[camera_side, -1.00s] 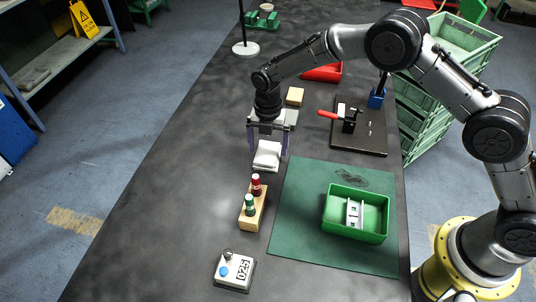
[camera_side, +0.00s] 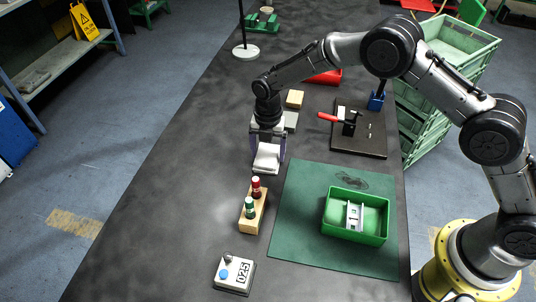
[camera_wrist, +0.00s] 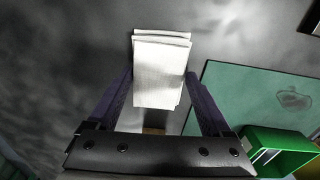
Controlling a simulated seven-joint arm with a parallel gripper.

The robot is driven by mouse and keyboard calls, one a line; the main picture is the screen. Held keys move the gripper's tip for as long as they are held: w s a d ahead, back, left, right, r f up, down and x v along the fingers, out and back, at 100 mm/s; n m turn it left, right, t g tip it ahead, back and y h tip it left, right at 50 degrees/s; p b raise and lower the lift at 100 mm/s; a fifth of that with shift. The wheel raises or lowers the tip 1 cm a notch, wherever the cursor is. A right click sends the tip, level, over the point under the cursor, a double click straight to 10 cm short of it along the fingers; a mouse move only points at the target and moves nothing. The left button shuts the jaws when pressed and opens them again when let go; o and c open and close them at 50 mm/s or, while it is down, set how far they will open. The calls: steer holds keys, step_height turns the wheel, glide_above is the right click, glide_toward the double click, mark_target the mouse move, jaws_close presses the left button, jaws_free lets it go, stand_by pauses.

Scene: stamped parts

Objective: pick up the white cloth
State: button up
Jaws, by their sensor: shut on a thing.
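The white cloth (camera_side: 266,155) is a folded stack on the dark table, left of the green mat. It also shows in the wrist view (camera_wrist: 162,65), with its layered far edge at the top. My gripper (camera_side: 267,163) points down over it, one finger on each side, shut on the cloth. In the wrist view my gripper (camera_wrist: 160,78) has its purple fingers along the left and right edges of the cloth. I cannot tell whether the cloth is clear of the table.
A wooden block (camera_side: 246,220) with red-capped and green bottles stands just in front. A green tray (camera_side: 350,237) with a metal part sits on the green mat (camera_side: 300,245). A button box (camera_side: 234,273) is nearer the front. A black fixture board (camera_side: 375,140) lies at right. Table left of the cloth is clear.

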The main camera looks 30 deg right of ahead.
steer(key=shift+r, duration=0.1)
steer(key=shift+r, duration=0.6)
steer(key=s+d+r, duration=0.2)
steer(key=s+r, duration=0.3)
steer(key=s, duration=0.1)
steer(key=s+d+r, duration=0.2)
steer(key=s+r, duration=0.4)
steer(key=s, duration=0.1)
steer(key=shift+s+d+r, duration=0.15)
steer(key=shift+d+r, duration=0.15)
steer(key=shift+d, duration=0.05)
